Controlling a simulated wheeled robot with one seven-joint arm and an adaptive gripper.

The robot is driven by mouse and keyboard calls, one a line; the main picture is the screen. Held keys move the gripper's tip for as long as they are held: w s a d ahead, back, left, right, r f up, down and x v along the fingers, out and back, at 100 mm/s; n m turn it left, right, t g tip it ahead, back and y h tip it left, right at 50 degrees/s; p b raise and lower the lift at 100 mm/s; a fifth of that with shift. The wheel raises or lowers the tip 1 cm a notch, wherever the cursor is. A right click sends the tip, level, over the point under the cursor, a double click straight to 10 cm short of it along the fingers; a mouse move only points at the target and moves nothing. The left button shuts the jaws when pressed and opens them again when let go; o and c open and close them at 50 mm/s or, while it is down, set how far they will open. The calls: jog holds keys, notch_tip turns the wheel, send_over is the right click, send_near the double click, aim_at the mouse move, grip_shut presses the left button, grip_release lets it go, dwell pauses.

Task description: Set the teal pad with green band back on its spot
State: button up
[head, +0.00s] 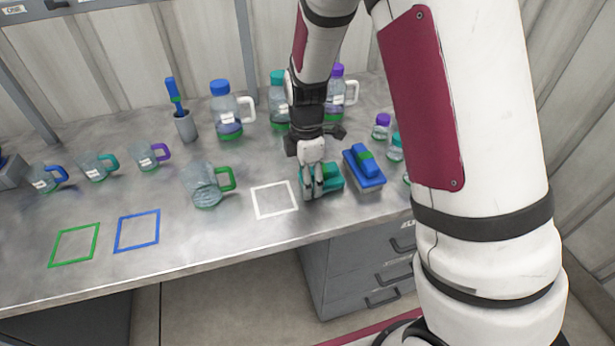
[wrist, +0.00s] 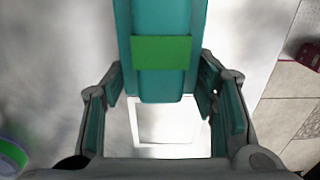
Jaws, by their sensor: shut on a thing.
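The teal pad with a green band (wrist: 160,22) is between the two fingers of my gripper (wrist: 163,100) in the wrist view, and the green band (wrist: 161,52) crosses it. In the head view my gripper (head: 318,186) is shut on the teal pad (head: 334,178), just right of the white square outline (head: 275,200); my fingers hide part of the pad. I cannot tell whether it touches the table. The wrist view shows the white outline (wrist: 165,140) beyond the pad's end.
A blue pad with a green top (head: 364,168) lies close to the right. A jug with a green handle (head: 205,186) stands left of the white outline. Blue (head: 138,231) and green (head: 74,245) outlines lie empty at left. Several bottles (head: 229,110) stand behind.

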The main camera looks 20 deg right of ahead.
jog(key=shift+f, duration=0.2)
jog(key=o, duration=1.5)
jog(key=shift+o, duration=0.2)
jog(key=shift+r, duration=0.1)
notch_tip(320, 180, up, 12)
jog(key=shift+r, duration=0.2)
jog(key=s+d+r+m+t, duration=0.1)
jog(key=s+r+m, duration=0.3)
jog(key=s+m, duration=0.2)
jog(key=s+d+r+m+t, duration=0.1)
jog(key=s+r+m, duration=0.3)
jog(key=s, duration=0.6)
jog(key=s+d+r+m+t, duration=0.1)
jog(key=s+r+m, duration=0.3)
jog(key=s+m, duration=0.4)
jog(key=shift+s+d+t, duration=0.35)
jog(key=shift+s+t, duration=0.25)
